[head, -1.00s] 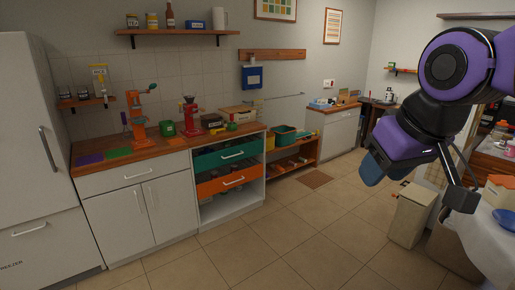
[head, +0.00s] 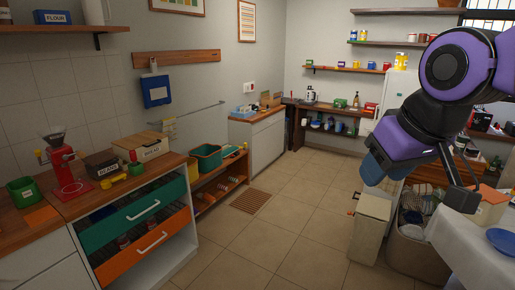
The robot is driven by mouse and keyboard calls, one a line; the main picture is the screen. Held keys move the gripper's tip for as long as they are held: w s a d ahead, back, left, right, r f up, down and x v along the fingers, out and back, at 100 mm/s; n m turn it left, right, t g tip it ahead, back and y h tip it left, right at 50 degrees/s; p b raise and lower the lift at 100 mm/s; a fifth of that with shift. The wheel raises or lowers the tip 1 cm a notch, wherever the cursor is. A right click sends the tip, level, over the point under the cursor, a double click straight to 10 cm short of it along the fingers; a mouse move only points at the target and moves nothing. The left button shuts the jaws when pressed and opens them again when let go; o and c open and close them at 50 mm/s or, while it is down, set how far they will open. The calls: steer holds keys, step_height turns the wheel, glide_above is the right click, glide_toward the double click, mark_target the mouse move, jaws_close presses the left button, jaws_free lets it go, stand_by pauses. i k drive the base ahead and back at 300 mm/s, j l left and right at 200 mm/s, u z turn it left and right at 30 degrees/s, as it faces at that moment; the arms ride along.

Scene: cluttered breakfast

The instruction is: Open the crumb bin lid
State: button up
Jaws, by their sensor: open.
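A tall beige bin (head: 368,238), which looks like the crumb bin, stands on the tiled floor right of centre in the head view. Its flat lid (head: 374,206) appears down on top, and a small orange-red piece shows at its upper left edge. No label on it can be read. My gripper (head: 420,185) hangs at the right of the view, above and in front of the bin in the picture. Its fingers are spread wide apart with nothing between them, and it does not appear to touch the bin. It hides what lies behind it.
A woven basket (head: 412,262) with cloth-like contents stands right of the bin. A table with a white cloth (head: 470,250) and a blue plate (head: 502,241) is at the right edge. An orange drawer (head: 150,250) stands out at left. The tiled floor (head: 290,235) between is clear.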

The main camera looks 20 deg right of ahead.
mark_target(490, 195)
steer(key=i+z, duration=0.15)
steer(key=z, duration=0.25)
steer(key=i+z, duration=0.2)
steer(key=z, duration=0.15)
steer(key=i+z, duration=0.15)
steer(key=z, duration=0.25)
steer(key=i+j+z, duration=0.15)
steer(key=z, duration=0.25)
steer(key=i+z, duration=0.2)
steer(key=z, duration=0.25)
steer(key=i+j+z, duration=0.1)
steer(key=z, duration=0.3)
steer(key=i+j+z, duration=0.15)
steer(key=z, duration=0.3)
steer(key=i+j+z, duration=0.2)
steer(key=z, duration=0.2)
